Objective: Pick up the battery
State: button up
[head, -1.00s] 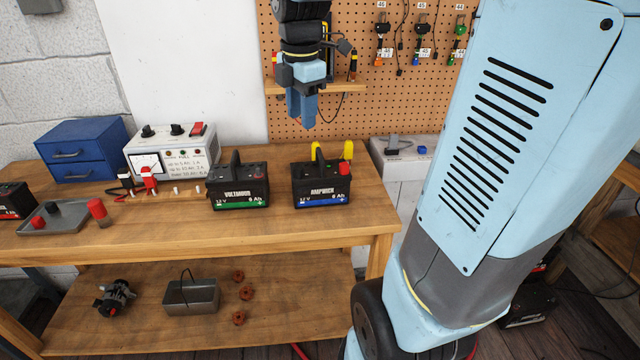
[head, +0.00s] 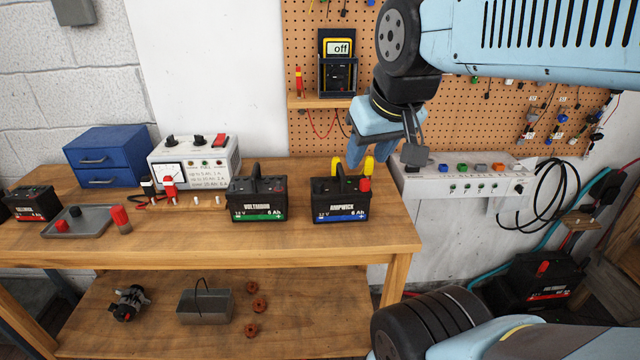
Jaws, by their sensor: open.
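Several batteries are in view. A black battery with a blue label (head: 340,205) stands upright on the bench, with a red cap on its top right. A similar battery with a green label (head: 258,203) stands to its left. A red-labelled battery (head: 32,204) stands at the left edge. A larger dark red-labelled battery (head: 545,283) is low at the right. My gripper (head: 368,158) is open and empty, its blue fingers pointing down above and slightly right of the blue-labelled battery. I cannot tell its exact depth relative to that battery.
A white meter box (head: 195,160), blue drawers (head: 112,155) and a grey tray (head: 82,222) are on the bench (head: 180,245). A pegboard shelf (head: 318,102) holds a multimeter. The bench front is clear.

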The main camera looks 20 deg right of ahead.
aim_at(341, 201)
jog(key=u, duration=0.1)
jog(key=i, duration=0.15)
jog(key=z, duration=2.8)
jog(key=k, duration=1.3)
jog(key=u, duration=3.65)
jog(key=k, duration=0.1)
jog(key=z, duration=1.05)
